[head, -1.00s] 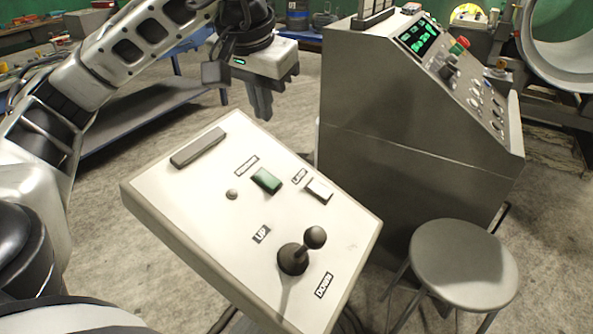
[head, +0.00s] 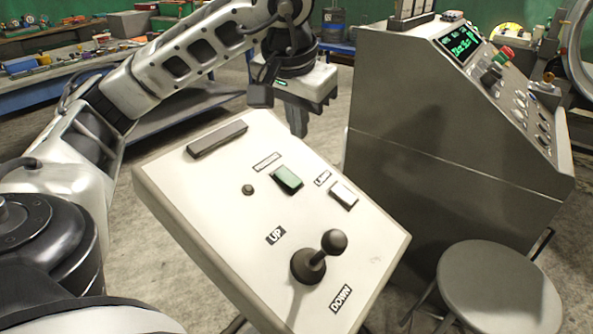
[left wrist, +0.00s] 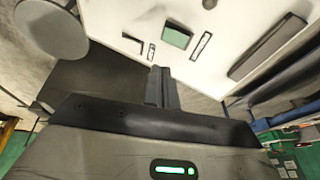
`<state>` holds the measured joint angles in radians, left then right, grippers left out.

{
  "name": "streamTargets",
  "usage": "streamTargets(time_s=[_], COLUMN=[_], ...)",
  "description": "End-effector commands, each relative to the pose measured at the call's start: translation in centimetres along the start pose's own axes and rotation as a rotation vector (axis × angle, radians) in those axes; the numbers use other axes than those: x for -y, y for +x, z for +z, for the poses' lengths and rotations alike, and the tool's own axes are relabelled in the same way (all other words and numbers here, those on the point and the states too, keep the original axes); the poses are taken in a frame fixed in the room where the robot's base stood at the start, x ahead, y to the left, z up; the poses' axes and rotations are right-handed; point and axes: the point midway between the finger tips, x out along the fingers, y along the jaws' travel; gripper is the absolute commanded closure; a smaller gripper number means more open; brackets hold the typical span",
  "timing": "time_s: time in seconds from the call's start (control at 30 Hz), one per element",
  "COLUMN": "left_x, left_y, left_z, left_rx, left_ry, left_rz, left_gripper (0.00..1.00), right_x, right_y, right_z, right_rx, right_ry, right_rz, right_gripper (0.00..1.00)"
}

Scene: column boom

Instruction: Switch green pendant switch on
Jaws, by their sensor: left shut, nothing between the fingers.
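A slanted white pendant panel (head: 215,205) fills the middle of the head view. The green switch (head: 287,179) sits in its upper middle, beside a small label, and its lower edge looks raised. The green switch also shows in the left wrist view (left wrist: 177,38). My left gripper (head: 298,128) is shut and empty, pointing down beyond the panel's far edge, apart from the switch. Its closed fingers (left wrist: 161,80) show in the left wrist view, below the switch in that picture. My right gripper is in neither view.
The panel also carries a white switch (head: 343,195), a black joystick (head: 310,263) between UP and DOWN labels, and a dark bar (head: 217,139). A grey control console (head: 430,150) stands to the right, with a round stool (head: 500,285) in front.

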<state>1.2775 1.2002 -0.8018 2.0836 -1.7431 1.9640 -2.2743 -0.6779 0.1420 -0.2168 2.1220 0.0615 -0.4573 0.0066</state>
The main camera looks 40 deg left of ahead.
Motion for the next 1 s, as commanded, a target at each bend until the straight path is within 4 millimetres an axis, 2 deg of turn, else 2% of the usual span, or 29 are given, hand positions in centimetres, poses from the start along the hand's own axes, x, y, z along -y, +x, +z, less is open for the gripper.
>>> streamTargets(time_s=[0.03, 0.3, 0.5, 0.7, 1.0], left_x=[0.0, 0.0, 0.5, 0.8, 0.8], left_y=[1.2, 7.0, 10.2, 11.6, 11.8], left_z=[0.2, 0.1, 0.7, 1.1, 1.1], left_rx=[0.005, 0.005, 0.004, 0.001, 0.0], left_ry=[-0.001, -0.001, 0.0, 0.0, 0.0], left_rz=[-0.002, -0.002, -0.003, 0.0, 0.0], left_gripper=[1.0, 1.0, 1.0, 1.0, 1.0], right_x=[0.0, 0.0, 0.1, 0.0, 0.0], right_y=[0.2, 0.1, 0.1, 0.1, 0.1], right_z=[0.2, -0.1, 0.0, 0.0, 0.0], right_rx=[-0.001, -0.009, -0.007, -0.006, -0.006], right_ry=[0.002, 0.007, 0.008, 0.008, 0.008], right_rz=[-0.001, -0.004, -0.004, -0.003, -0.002], right_gripper=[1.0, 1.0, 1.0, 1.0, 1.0])
